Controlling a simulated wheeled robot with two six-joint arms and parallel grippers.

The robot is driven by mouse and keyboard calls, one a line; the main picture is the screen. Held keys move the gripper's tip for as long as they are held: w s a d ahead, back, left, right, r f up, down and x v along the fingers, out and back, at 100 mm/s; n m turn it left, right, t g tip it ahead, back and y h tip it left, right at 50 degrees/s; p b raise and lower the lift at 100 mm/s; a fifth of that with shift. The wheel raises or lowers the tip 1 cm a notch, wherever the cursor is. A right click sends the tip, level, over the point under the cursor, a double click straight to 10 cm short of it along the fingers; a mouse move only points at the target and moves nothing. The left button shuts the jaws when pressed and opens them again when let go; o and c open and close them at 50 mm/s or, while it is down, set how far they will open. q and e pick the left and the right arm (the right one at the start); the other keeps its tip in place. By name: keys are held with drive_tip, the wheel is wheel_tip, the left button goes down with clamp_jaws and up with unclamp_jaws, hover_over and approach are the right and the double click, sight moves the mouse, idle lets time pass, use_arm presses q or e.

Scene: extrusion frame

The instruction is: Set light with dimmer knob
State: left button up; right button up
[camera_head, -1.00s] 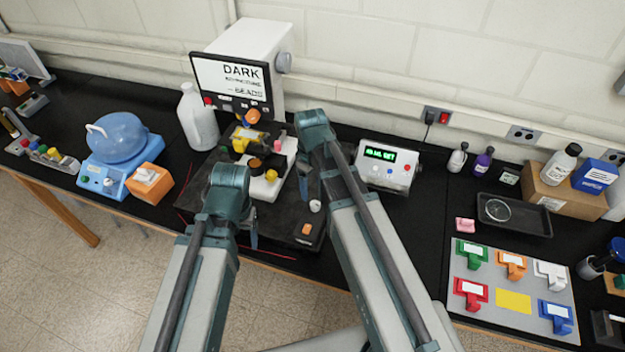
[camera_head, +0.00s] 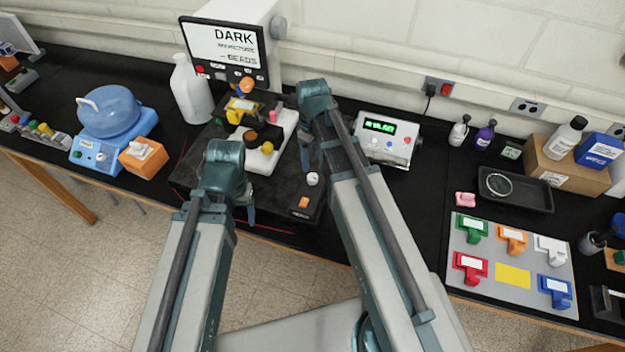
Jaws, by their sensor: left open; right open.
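A black base unit (camera_head: 275,205) stands on the bench in the middle, with a microscope-like device with yellow and orange parts on it. A small white knob (camera_head: 312,179) sits on its right front part, above an orange button (camera_head: 303,202). I cannot tell for sure that this knob is the dimmer. My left gripper (camera_head: 248,207) is over the front of the base, left of the white knob, its fingers partly hidden by its wrist. My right gripper (camera_head: 305,153) is above and behind the knob, partly hidden by its arm. Both are open and empty.
A monitor (camera_head: 215,52) reading "DARK" stands behind the base. A white bottle (camera_head: 190,95) is left of it, and a control box with a green display (camera_head: 365,145) is to the right. A black tray (camera_head: 520,190) and a board of coloured clips (camera_head: 495,248) lie further right.

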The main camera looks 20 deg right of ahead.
sight(313, 176)
wheel_tip(313, 176, down, 9)
drive_tip(key=b, duration=0.8)
drive_tip(key=shift+f, duration=0.1)
drive_tip(key=shift+c, duration=0.2)
clamp_jaws()
